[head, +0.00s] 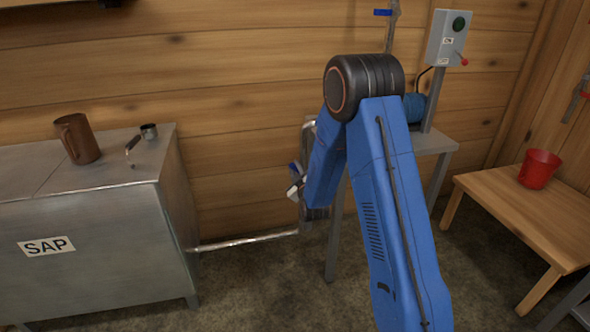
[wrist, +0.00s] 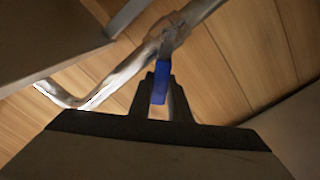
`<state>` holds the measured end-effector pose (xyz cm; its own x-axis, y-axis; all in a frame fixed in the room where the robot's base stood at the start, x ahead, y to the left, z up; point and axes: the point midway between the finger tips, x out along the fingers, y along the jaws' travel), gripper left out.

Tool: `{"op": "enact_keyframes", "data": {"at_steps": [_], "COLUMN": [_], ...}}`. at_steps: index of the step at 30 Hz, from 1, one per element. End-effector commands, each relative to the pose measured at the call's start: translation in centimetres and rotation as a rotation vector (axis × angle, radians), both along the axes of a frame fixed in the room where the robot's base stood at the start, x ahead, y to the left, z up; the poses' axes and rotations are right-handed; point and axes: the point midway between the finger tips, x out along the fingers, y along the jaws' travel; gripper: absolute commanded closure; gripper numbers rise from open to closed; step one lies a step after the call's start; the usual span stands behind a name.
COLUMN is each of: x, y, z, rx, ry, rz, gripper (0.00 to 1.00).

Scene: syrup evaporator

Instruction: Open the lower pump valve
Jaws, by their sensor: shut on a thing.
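The lower pump valve sits on a metal pipe, with its body (wrist: 174,38) at the top of the wrist view. Its blue lever (wrist: 160,88) stands out from the pipe at an angle and lies between my fingertips. My gripper (wrist: 161,80) is shut on this lever. In the head view, the blue lever (head: 293,168) shows just left of my arm, with my gripper (head: 297,188) at it. My arm hides most of the valve and pipe there.
A metal tank marked SAP (head: 80,262) stands left, with a brown mug (head: 77,138) on top. A pipe (head: 245,241) runs low from it towards the valve. A metal stand (head: 432,143), switch box (head: 447,38) and bench with red bucket (head: 539,168) are right.

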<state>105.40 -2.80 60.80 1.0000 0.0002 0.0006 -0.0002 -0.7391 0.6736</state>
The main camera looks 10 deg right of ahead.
Motion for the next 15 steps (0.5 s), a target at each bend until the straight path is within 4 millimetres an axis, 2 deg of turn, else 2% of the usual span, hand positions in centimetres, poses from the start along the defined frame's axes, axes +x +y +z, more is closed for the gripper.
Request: {"op": "enact_keyframes", "data": {"at_steps": [1, 2, 4, 15], "x": [-0.09, -0.09, -0.09, 0.02], "y": [-0.03, -0.03, -0.04, -0.1], "z": [-0.17, -0.17, -0.16, 0.05], "rx": [0.0, 0.0, 0.0, -0.004], "ry": [0.004, 0.004, 0.004, -0.001], "rz": [-0.001, -0.001, -0.001, -0.003], "gripper": [1.0, 0.81, 0.64, 0.64]}}
